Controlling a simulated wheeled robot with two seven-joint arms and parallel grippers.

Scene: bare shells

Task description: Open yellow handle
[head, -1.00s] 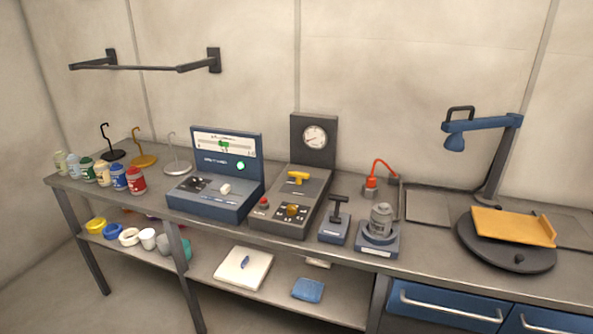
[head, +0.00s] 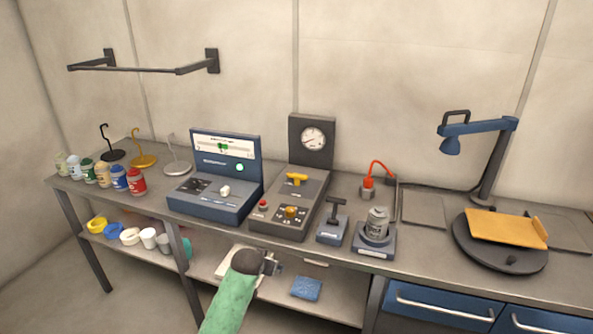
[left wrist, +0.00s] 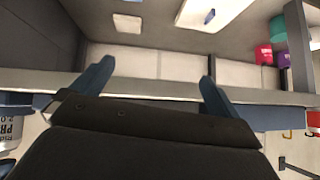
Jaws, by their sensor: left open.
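The yellow handle (head: 296,179) is a small T-shaped piece on the top of a dark grey control box (head: 318,190), below a round gauge (head: 313,138). A rounder orange-yellow knob (head: 290,211) sits on the same box's front panel. My left gripper (head: 276,265) is in front of the bench's front edge, lower than the handle and apart from it. In the left wrist view my left gripper (left wrist: 157,78) has its two fingers wide apart with nothing between them. The handle does not show in that view. My right gripper is in neither view.
A blue console (head: 215,205) stands left of the grey box; a black T-handle unit (head: 334,228) and a can on a stand (head: 376,223) stand right. The bench edge and lower shelf lie near my arm. A blue pad (head: 306,289) lies on the shelf.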

